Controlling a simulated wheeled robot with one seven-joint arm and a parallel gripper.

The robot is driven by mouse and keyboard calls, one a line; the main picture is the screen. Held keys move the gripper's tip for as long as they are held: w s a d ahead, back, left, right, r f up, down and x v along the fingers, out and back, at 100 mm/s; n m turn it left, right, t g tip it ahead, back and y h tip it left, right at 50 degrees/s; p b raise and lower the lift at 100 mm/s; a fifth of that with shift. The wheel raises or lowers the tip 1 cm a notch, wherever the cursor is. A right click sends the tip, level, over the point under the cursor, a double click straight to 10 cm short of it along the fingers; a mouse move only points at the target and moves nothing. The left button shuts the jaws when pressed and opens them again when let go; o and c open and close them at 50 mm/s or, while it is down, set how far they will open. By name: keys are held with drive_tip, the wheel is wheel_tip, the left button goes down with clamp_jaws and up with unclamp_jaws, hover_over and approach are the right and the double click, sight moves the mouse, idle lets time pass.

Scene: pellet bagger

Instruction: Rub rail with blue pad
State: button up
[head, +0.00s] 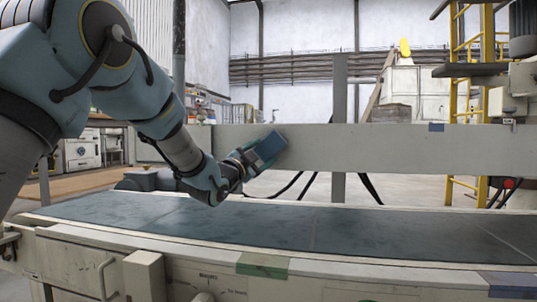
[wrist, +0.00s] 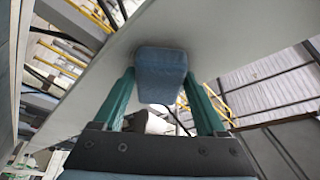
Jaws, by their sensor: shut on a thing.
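The rail (head: 400,150) is a long, pale grey horizontal beam behind the conveyor. It also crosses the wrist view diagonally as a broad grey face (wrist: 225,35). The blue pad (head: 270,145) is a small block in front of the rail's left part, tilted in the head view. In the wrist view the pad (wrist: 160,70) sits between two green fingers, its far end at the rail face. I cannot tell whether it touches. My gripper (head: 252,156) is shut on the pad; its fingers (wrist: 160,80) flank the pad on both sides.
A conveyor with a dark blue-grey belt (head: 190,222) runs below the rail, with free room on top. A grey upright post (head: 339,100) stands at the rail. A yellow ladder (head: 454,110) stands at the right.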

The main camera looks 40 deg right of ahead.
drive_tip(key=shift+w+a, duration=0.3)
drive_tip(key=shift+w, duration=0.4)
drive_tip(key=shift+a, duration=0.1)
drive_tip(key=shift+s+a, duration=0.9)
drive_tip(key=shift+a, duration=0.3)
drive_tip(key=shift+s+a, duration=0.9)
drive_tip(key=shift+a, duration=0.25)
drive_tip(key=shift+s+a, duration=0.1)
drive_tip(key=shift+s+a, duration=0.4)
drive_tip(key=shift+a, duration=0.2)
drive_tip(key=shift+s+a, duration=0.35)
drive_tip(key=shift+a, duration=0.2)
